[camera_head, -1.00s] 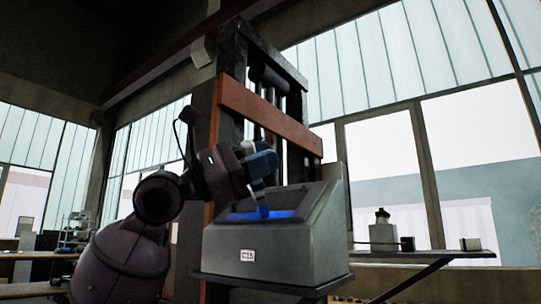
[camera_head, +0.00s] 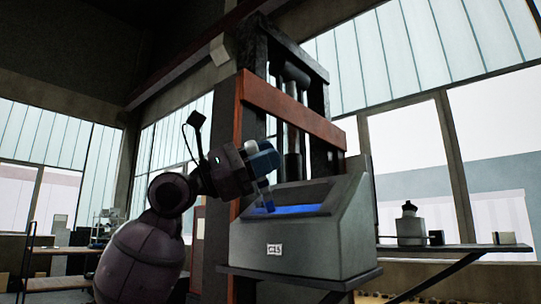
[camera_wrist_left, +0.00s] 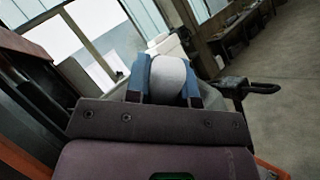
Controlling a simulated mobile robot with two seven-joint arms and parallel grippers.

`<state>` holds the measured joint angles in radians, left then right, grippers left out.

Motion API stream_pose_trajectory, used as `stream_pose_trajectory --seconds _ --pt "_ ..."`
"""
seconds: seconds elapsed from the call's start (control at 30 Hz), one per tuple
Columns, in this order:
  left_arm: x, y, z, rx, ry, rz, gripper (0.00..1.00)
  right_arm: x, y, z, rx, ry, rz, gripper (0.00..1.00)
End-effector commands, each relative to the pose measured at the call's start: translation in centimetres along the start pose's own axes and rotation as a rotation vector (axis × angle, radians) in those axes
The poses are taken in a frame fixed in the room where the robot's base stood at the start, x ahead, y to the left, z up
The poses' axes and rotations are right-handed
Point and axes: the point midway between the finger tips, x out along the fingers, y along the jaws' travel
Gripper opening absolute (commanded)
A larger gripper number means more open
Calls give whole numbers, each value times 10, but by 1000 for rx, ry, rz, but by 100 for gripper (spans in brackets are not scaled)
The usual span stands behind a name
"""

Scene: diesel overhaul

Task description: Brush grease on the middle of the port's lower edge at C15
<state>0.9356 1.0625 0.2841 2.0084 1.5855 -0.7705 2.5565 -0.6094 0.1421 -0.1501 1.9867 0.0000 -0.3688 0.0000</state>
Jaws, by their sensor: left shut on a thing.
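A grey box labelled C15 (camera_head: 303,250) stands in front of the press frame in the head view. Its sloped face has an open port (camera_head: 300,210) lit blue inside. My left gripper (camera_head: 264,168) is just above the port's left part, shut on the brush (camera_head: 265,193), which points down. The brush tip is at the port's lower left side; I cannot tell whether it touches the edge. In the left wrist view a pale rounded part of the brush (camera_wrist_left: 168,76) sits between the blue fingers. No grease can be made out. My right gripper is not in view.
The dark press with a red crossbeam (camera_head: 290,113) rises behind the box. A shelf (camera_head: 455,247) to the right holds a grey bottle-like container (camera_head: 410,228) and small blocks. A bench with clutter stands far left.

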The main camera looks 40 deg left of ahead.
Motion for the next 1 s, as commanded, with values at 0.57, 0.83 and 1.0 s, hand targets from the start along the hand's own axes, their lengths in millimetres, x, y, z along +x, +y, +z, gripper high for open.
stream_pose_trajectory --seconds 0.57,0.83,1.0 --pt "-20 20 -10 -1 1 1 0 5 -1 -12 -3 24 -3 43" --pt "-32 33 -15 -1 0 2 0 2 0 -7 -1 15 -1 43" --pt "-38 39 -18 -1 1 0 0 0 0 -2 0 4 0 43"
